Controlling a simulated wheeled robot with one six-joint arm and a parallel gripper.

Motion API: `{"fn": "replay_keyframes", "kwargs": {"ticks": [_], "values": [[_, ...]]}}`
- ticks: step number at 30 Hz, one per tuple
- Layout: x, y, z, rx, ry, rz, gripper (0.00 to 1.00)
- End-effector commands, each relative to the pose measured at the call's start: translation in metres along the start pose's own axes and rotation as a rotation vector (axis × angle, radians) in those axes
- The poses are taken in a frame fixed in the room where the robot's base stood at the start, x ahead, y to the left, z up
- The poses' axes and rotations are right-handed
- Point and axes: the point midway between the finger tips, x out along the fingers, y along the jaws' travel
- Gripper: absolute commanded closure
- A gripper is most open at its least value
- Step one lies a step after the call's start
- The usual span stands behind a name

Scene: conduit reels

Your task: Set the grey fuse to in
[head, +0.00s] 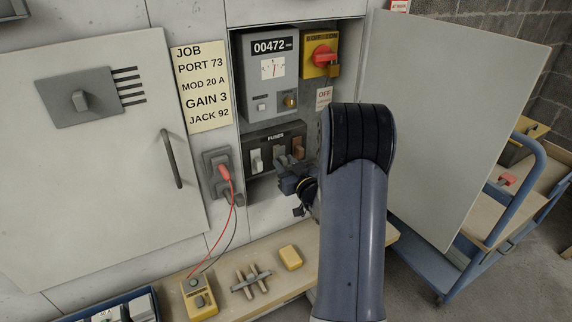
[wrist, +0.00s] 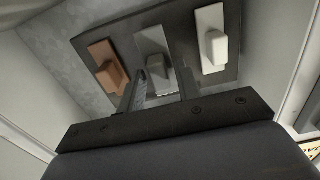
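The fuse panel (head: 290,131), a dark plate labelled FUSES, is in the open cabinet. It carries a white fuse (head: 256,160), a grey fuse and a brown fuse (head: 298,148). My gripper partly hides the grey one in the head view. In the wrist view the order is reversed: brown fuse (wrist: 107,70) left, grey fuse (wrist: 158,75) middle, white fuse (wrist: 211,45) right. My gripper (wrist: 161,76) has its two fingers apart, one on each side of the grey fuse's block, with small gaps seeming to show. Whether the grey fuse is in or out is unclear.
The open cabinet door (head: 455,110) stands to the right. A red plug (head: 225,173) with leads is at left. A shelf below holds a yellow tester (head: 199,298).

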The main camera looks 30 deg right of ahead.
Motion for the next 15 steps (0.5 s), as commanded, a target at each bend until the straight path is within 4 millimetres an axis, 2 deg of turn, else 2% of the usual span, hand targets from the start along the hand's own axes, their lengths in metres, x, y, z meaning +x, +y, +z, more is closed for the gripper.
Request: {"fn": "replay_keyframes", "kwargs": {"ticks": [2,11,15], "values": [[-0.0002,0.0001,0.0000,0.000,0.000,0.000,0.74],[-0.0003,0.0001,0.0000,0.000,0.000,0.000,0.99],[-0.0003,0.0001,0.0000,0.000,0.000,0.000,1.00]]}}
